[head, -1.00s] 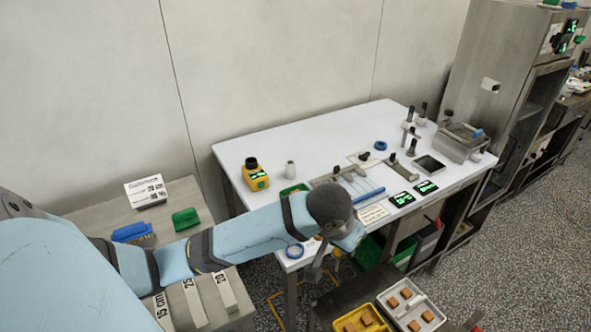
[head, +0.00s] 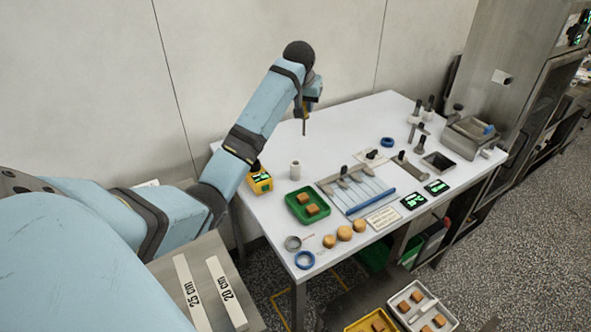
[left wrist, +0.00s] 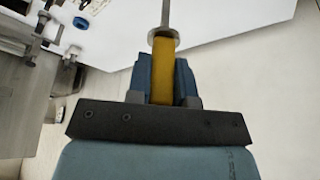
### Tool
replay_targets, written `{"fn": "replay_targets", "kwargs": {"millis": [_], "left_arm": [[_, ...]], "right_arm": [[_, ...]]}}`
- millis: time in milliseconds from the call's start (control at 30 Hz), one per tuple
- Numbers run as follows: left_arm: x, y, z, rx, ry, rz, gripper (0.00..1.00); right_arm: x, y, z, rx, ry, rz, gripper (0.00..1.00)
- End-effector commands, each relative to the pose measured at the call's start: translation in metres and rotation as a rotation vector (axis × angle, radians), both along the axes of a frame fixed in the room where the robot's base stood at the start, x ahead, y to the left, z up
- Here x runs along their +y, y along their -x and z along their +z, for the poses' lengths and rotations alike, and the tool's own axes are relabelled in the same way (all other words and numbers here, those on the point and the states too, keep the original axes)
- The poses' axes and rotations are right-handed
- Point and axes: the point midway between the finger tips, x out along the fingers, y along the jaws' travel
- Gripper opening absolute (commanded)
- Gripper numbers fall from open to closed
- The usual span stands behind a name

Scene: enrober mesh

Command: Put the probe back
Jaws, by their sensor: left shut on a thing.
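The probe has a yellow handle and a thin metal rod. My left gripper (head: 305,104) is shut on the probe (head: 304,127) and holds it above the back left part of the white table (head: 345,125), rod pointing down. In the left wrist view, the yellow handle of the probe (left wrist: 163,70) sits between the blue fingers of my left gripper (left wrist: 164,88), the rod running out past a round collar. My right gripper is out of view.
A green tray (head: 292,206) with brown pieces lies in front of the cylinder. A rack of tools with a blue bar (head: 371,203) is to its right. The back middle of the table is clear.

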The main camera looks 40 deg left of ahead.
Motion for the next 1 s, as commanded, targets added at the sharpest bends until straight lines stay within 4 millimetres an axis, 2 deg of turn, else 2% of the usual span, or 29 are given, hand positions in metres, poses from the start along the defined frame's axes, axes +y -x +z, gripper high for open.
{"fn": "replay_targets", "kwargs": {"millis": [33,100,167,267,700,800,1000], "left_arm": [[0.014,-0.004,0.004,-0.001,0.004,0.017,0.00],[0.029,-0.007,0.006,-0.001,0.001,0.032,0.00],[0.037,-0.008,0.007,-0.001,0.001,0.040,0.00],[0.042,-0.008,-0.004,0.003,0.000,0.044,0.00],[0.041,-0.007,-0.116,0.003,0.000,0.044,0.00],[0.041,-0.007,-0.134,0.002,0.000,0.044,0.00],[0.042,-0.008,-0.152,0.001,-0.002,0.043,0.00]], "right_arm": [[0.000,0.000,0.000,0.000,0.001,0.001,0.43],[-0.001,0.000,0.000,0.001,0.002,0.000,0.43],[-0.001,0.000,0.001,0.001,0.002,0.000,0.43],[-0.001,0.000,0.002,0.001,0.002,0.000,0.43],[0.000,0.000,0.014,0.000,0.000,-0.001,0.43],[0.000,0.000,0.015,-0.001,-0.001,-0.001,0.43],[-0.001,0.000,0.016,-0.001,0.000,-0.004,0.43]]}}
